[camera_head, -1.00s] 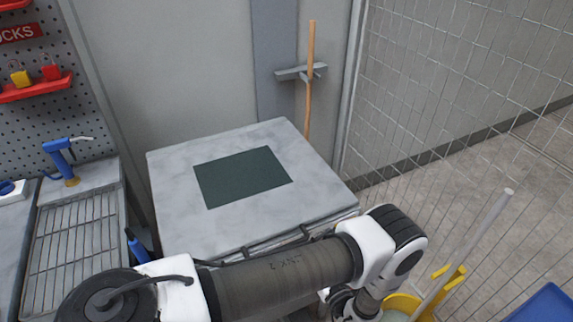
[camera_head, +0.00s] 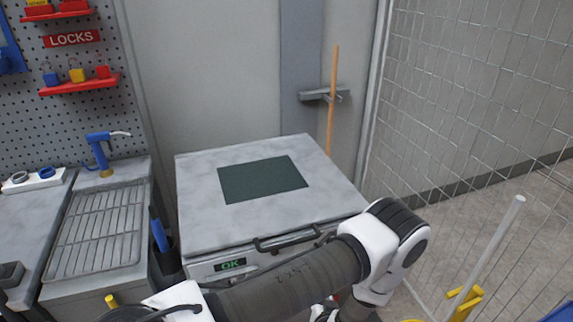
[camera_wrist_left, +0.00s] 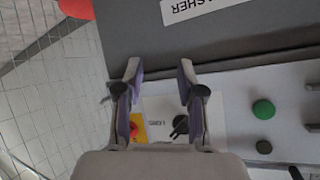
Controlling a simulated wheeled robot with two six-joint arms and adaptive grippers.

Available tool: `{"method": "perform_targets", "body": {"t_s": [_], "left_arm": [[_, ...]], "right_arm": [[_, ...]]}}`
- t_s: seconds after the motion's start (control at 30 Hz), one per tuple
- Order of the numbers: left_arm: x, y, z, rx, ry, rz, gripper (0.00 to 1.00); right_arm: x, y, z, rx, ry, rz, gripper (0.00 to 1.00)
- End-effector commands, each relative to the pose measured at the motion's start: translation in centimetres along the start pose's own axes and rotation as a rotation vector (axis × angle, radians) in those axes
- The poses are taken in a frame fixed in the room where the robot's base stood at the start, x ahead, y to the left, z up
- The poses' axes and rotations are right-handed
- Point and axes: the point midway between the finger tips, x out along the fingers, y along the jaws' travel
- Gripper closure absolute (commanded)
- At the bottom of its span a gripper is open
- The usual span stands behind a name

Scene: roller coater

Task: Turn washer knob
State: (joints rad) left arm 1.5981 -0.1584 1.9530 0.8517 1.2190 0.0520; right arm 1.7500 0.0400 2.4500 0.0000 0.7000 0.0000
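The washer (camera_head: 205,208) has a grey top with a dark panel (camera_head: 262,180), a front handle (camera_head: 288,241) and a display reading OK (camera_head: 230,265). My left arm crosses its front, and its gripper is not clearly seen in the head view. In the left wrist view, my left gripper (camera_wrist_left: 160,78) is open with nothing between its fingertips. Beyond it is the light control panel (camera_wrist_left: 230,120) with a black knob (camera_wrist_left: 180,125), seen close to the right finger. I cannot tell whether they touch. My right gripper is not in view.
The panel also carries a red knob on a yellow plate (camera_wrist_left: 137,128), a green button (camera_wrist_left: 263,109) and a black button (camera_wrist_left: 264,147). A slatted rack (camera_head: 97,228) is at the left, a wire fence (camera_head: 470,90) at the right. A pole (camera_head: 490,255) stands at the front right.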

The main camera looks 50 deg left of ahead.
Motion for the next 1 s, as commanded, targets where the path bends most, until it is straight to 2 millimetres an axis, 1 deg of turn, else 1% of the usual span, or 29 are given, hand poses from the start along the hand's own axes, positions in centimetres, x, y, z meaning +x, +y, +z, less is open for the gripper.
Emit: {"method": "perform_targets", "body": {"t_s": [0.03,0.23,0.4,0.5,0.7,0.8,0.9,1.0], "left_arm": [[0.1,-0.2,1.6,0.032,-0.056,0.029,0.61],[-1.3,-0.9,5.8,0.140,-0.245,0.140,0.61],[-3.5,-1.8,9.3,0.231,-0.410,0.234,0.61],[-4.9,-2.4,11.1,0.276,-0.493,0.282,0.61],[-8.3,-3.8,14.3,0.364,-0.660,0.380,0.61],[-10.1,-4.5,15.5,0.402,-0.733,0.425,0.61],[-11.6,-5.0,16.3,0.432,-0.788,0.462,0.61],[-12.5,-5.4,16.8,0.451,-0.823,0.485,0.61]], "right_arm": [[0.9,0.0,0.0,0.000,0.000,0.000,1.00],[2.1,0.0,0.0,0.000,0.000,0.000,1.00],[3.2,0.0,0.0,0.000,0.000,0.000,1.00],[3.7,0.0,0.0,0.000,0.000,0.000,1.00],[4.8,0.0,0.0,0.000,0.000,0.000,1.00],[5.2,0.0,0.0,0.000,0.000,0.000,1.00],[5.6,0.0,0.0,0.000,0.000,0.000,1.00],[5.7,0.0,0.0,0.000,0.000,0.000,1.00]]}}
